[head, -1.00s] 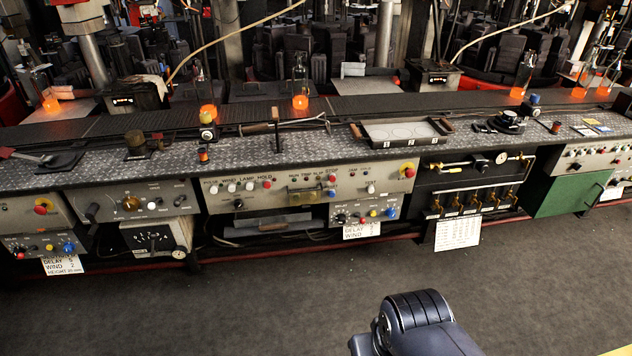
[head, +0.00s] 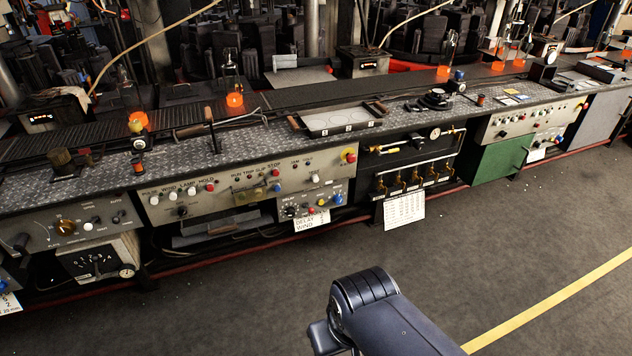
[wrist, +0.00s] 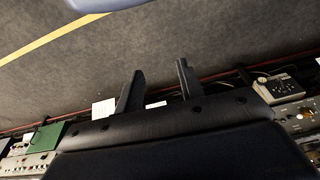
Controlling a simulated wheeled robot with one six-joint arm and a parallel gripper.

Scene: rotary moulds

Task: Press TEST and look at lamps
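Labels such as WIND, HOLD and STOP are partly readable. I cannot read a TEST label, and no indicator there is clearly lit. Another panel (head: 490,133) with small coloured buttons is at the right. My gripper (wrist: 160,67) shows in the wrist view with its two fingers apart and nothing between them, pointing over bare floor, away from the panels. The head view shows only my arm.
A long dark bench (head: 185,154) carries a tray (head: 340,121) and tools. Orange-glowing bottles (head: 235,99) stand behind. A green door (head: 495,160), pipe valves (head: 414,178) and a hanging paper sheet (head: 404,208) are along the front. Grey floor (head: 480,255) with a yellow line (head: 560,297) is clear.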

